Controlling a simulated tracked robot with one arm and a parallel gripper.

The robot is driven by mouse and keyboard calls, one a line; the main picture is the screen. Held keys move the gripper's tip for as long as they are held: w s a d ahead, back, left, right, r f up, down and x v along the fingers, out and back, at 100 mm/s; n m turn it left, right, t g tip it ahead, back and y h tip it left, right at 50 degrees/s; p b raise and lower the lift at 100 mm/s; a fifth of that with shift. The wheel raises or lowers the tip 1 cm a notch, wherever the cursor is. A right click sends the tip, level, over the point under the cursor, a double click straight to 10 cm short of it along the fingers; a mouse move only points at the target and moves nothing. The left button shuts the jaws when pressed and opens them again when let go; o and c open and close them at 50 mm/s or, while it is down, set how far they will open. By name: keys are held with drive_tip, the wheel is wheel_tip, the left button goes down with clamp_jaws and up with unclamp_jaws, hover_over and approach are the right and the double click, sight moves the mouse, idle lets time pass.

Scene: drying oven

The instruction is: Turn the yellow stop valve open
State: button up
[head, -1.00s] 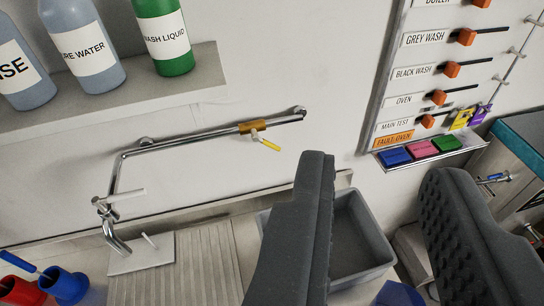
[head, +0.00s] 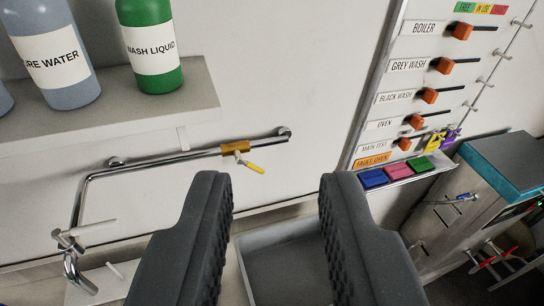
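The stop valve is a brass-coloured body (head: 235,148) on a chrome pipe (head: 180,157) along the wall. Its short yellow-tipped lever (head: 252,166) points down and to the right, at a slant to the pipe. My gripper (head: 275,182) is open and empty, with its two dark padded fingers spread apart in the foreground. The valve lies beyond and slightly above the fingertips, between them but nearer the left finger. The gripper is not touching it.
A shelf (head: 150,115) with a green bottle (head: 150,50) and a blue-grey bottle (head: 58,55) overhangs at upper left. A label board (head: 385,110) with orange switches is at right. A grey basin (head: 245,240) lies below the fingers, and a steel oven (head: 480,200) stands at lower right.

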sight(255, 170)
drive_tip(key=w+d+f+n+t+p, duration=0.1)
drive_tip(key=w+d+f+n+p, duration=0.15)
drive_tip(key=w+f, duration=0.6)
drive_tip(key=w+d+f+n+t+p, duration=0.1)
drive_tip(key=w+d+f+n, duration=0.4)
drive_tip(key=w, duration=0.7)
drive_tip(key=w+a+f+n+y+p, duration=0.1)
drive_tip(key=a+f+n+y+p, duration=0.15)
drive_tip(key=f, duration=0.85)
drive_tip(key=w+a+f+n+y+p, duration=0.15)
drive_tip(key=f+y, duration=0.25)
drive_tip(key=f, duration=0.7)
drive_tip(key=shift+n, duration=0.35)
drive_tip(key=p+x, duration=0.1)
drive_tip(key=x, duration=1.2)
drive_tip(key=shift+w+a+f, duration=0.1)
drive_tip(key=shift+a, duration=0.1)
clamp_jaws()
